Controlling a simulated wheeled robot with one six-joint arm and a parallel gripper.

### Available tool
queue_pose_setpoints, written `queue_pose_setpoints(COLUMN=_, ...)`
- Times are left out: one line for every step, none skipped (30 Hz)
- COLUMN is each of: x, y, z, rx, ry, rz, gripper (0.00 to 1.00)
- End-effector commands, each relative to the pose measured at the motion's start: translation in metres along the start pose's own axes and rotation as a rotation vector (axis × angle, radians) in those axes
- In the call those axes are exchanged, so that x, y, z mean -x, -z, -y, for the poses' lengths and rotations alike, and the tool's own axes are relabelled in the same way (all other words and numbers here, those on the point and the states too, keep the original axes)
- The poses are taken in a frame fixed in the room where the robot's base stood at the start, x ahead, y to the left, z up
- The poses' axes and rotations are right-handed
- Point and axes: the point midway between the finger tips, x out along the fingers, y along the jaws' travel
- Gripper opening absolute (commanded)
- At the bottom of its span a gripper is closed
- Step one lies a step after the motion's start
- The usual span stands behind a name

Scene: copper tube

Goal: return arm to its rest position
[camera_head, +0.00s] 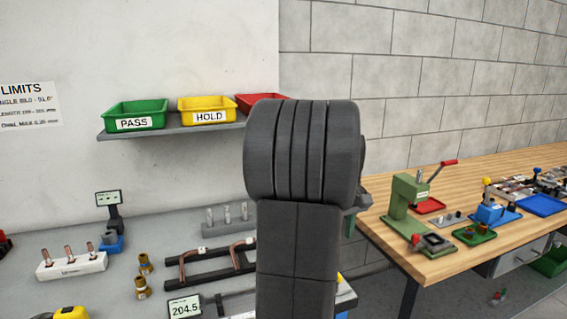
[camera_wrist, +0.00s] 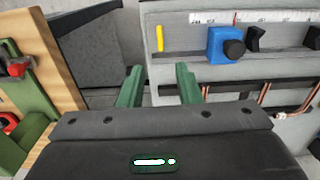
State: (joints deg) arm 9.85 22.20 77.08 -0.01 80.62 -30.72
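My gripper (camera_wrist: 160,86) shows in the wrist view with its two green fingers apart and nothing between them. It points over the gap between the wooden bench and the grey table. In the head view my dark arm stands upright in the middle and hides most of the gripper; only a small part shows at its right edge. A copper tube (camera_head: 240,256) lies in a black fixture (camera_head: 208,262) on the grey table (camera_head: 60,225), left of my arm. A copper tube also shows at the right of the wrist view (camera_wrist: 292,100).
A shelf (camera_head: 170,132) holds a green PASS bin (camera_head: 135,108), a yellow HOLD bin (camera_head: 207,104) and a red bin (camera_head: 262,99) partly behind my arm. A green press (camera_head: 408,195) stands on the wooden bench (camera_head: 470,185) at right. Short copper pieces stand in a white block (camera_head: 72,265).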

Motion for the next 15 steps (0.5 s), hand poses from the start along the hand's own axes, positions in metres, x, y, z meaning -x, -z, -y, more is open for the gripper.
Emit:
queue_pose_setpoints(x=0.011, y=0.001, z=0.000, rx=0.000, ry=-0.002, rz=-0.003, gripper=0.31)
queue_pose_setpoints(x=0.017, y=0.001, z=0.000, rx=0.000, ry=-0.002, rz=-0.004, gripper=0.31)
queue_pose_setpoints(x=0.015, y=0.000, z=0.000, rx=0.000, ry=0.002, rz=0.002, gripper=0.31)
queue_pose_setpoints(x=0.005, y=-0.001, z=0.000, rx=0.000, ry=0.003, rz=0.005, gripper=0.31)
queue_pose_setpoints(x=-0.002, y=-0.001, z=0.001, rx=0.000, ry=0.004, rz=0.006, gripper=0.31)
queue_pose_setpoints(x=-0.010, y=-0.001, z=0.001, rx=0.000, ry=0.003, rz=0.005, gripper=0.31)
queue_pose_setpoints(x=-0.016, y=-0.001, z=0.000, rx=0.000, ry=0.003, rz=0.005, gripper=0.31)
queue_pose_setpoints(x=-0.022, y=-0.001, z=0.001, rx=0.000, ry=0.003, rz=0.005, gripper=0.31)
queue_pose_setpoints(x=-0.030, y=-0.001, z=0.000, rx=0.000, ry=0.003, rz=0.005, gripper=0.31)
queue_pose_setpoints(x=-0.036, y=-0.001, z=0.001, rx=0.000, ry=0.004, rz=0.006, gripper=0.31)
queue_pose_setpoints(x=-0.042, y=-0.001, z=0.001, rx=0.000, ry=0.003, rz=0.005, gripper=0.31)
queue_pose_setpoints(x=-0.050, y=-0.001, z=0.001, rx=0.000, ry=0.003, rz=0.005, gripper=0.31)
queue_pose_setpoints(x=-0.056, y=-0.001, z=0.001, rx=0.000, ry=0.003, rz=0.005, gripper=0.31)
queue_pose_setpoints(x=-0.062, y=-0.001, z=0.001, rx=0.000, ry=0.003, rz=0.005, gripper=0.31)
queue_pose_setpoints(x=-0.071, y=-0.001, z=0.001, rx=-0.001, ry=0.003, rz=0.005, gripper=0.31)
